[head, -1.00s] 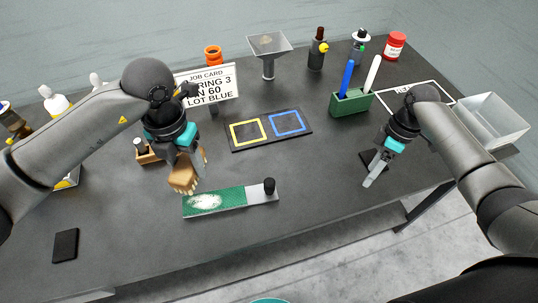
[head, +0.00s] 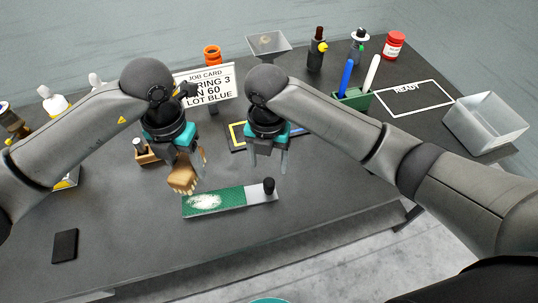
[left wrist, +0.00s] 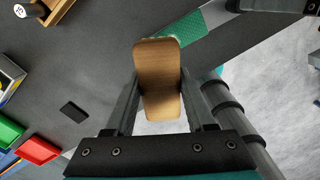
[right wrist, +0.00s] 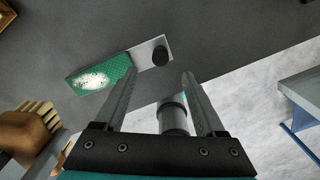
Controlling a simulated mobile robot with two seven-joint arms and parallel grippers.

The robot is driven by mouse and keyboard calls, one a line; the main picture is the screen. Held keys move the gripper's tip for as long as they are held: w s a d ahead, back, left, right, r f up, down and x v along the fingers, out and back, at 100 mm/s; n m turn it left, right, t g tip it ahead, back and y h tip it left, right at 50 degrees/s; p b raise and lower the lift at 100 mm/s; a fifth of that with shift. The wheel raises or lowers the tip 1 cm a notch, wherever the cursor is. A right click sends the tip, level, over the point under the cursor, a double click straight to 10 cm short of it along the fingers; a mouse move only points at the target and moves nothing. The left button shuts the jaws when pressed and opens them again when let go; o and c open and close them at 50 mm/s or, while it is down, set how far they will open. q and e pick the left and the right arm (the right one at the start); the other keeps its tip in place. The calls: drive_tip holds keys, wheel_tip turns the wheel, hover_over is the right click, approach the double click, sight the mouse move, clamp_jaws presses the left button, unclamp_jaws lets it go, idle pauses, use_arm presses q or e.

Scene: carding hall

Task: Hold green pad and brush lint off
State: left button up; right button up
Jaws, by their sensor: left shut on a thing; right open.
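The green pad (head: 205,203) is part of a flat bar lying on the table, with a white lint patch (head: 207,200) on it. The bar's grey right end carries an upright black knob (head: 269,186). My left gripper (head: 184,174) is shut on a wooden brush (head: 182,182), held just above the pad's left end; the brush fills the left wrist view (left wrist: 158,75). My right gripper (head: 267,164) is open and empty, above and behind the knob end. In the right wrist view the knob (right wrist: 160,56) shows beyond the open fingers.
A green holder (head: 352,98) with two pens, a READY outline (head: 415,110) and a clear bin (head: 486,125) stand right. A black block (head: 65,245) lies front left.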

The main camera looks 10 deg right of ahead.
sight(269, 181)
wheel_tip(269, 181, down, 10)
drive_tip(key=shift+d+f, duration=0.1)
drive_tip(key=shift+f, duration=0.1)
idle(0.3)
drive_tip(key=shift+c, duration=0.5)
idle(0.8)
idle(0.3)
clamp_jaws()
idle(0.4)
idle(1.1)
idle(0.5)
idle(1.5)
